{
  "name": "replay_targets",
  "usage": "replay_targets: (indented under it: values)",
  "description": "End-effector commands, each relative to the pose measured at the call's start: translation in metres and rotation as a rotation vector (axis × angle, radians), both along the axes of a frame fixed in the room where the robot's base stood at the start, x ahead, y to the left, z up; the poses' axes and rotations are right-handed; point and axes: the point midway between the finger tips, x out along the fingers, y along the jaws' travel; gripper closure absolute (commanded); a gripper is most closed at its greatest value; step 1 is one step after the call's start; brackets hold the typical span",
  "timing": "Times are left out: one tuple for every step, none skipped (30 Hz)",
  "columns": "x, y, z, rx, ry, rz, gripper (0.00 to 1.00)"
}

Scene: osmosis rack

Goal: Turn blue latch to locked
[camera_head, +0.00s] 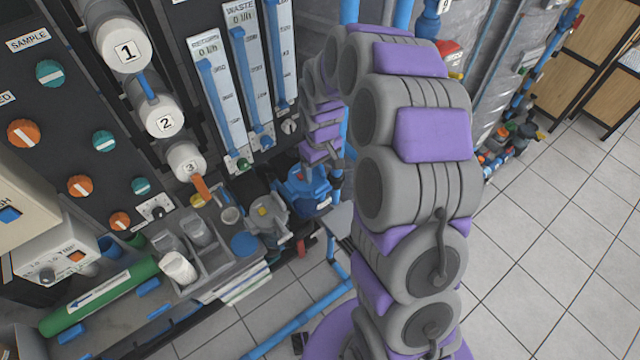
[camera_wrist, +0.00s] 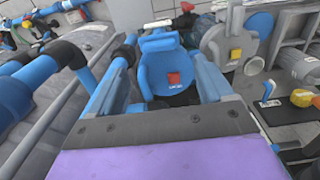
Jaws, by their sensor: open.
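A blue lever (camera_head: 148,88) lies between the white cylinders marked 1 and 2 in the head view; I cannot tell whether it is the task's latch. A small blue handle on a white base (camera_wrist: 267,90) stands at the right in the wrist view. Its locked or unlocked state cannot be read. My gripper (camera_wrist: 163,58) is open in the wrist view, its two blue fingers apart and facing a blue pump body (camera_wrist: 168,75) with a red square. The pump shows between the fingers; contact cannot be judged. Neither handle is between the fingers.
An orange lever (camera_head: 200,187) sits under cylinder 3 (camera_head: 187,160). Flow gauges (camera_head: 216,95) stand at the rack's back. A grey pump (camera_head: 268,213) is beside the blue one. A green pipe (camera_head: 98,297) lies low left. Tiled floor (camera_head: 560,230) is clear at right.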

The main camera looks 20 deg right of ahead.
Motion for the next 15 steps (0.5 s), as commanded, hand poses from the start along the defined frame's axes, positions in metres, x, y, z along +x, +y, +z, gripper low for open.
replay_targets:
  values:
    - [-0.001, -0.001, -0.012, 0.000, 0.005, 0.000, 0.19]
    - [-0.001, 0.000, -0.018, 0.000, 0.003, 0.000, 0.19]
    - [-0.001, 0.000, -0.026, 0.001, 0.001, 0.001, 0.19]
    - [-0.001, 0.000, -0.031, -0.001, 0.002, 0.001, 0.19]
    - [-0.001, 0.000, -0.036, -0.001, 0.003, 0.001, 0.19]
    - [-0.002, 0.001, -0.044, -0.002, 0.005, 0.001, 0.19]
    - [-0.002, 0.001, -0.048, -0.002, 0.006, 0.001, 0.19]
    - [-0.002, 0.001, -0.053, -0.002, 0.005, 0.001, 0.19]
    - [-0.002, 0.001, -0.058, -0.002, 0.004, 0.001, 0.19]
    - [-0.001, 0.001, -0.062, -0.002, 0.002, 0.001, 0.19]
    - [-0.001, 0.001, -0.065, -0.002, 0.001, 0.001, 0.19]
    - [-0.001, 0.001, -0.068, -0.001, 0.001, 0.001, 0.19]
    - [-0.001, 0.001, -0.070, -0.001, 0.001, 0.001, 0.19]
    - [-0.001, 0.001, -0.072, -0.001, 0.001, 0.000, 0.19]
    - [-0.001, 0.001, -0.074, -0.001, 0.000, 0.000, 0.19]
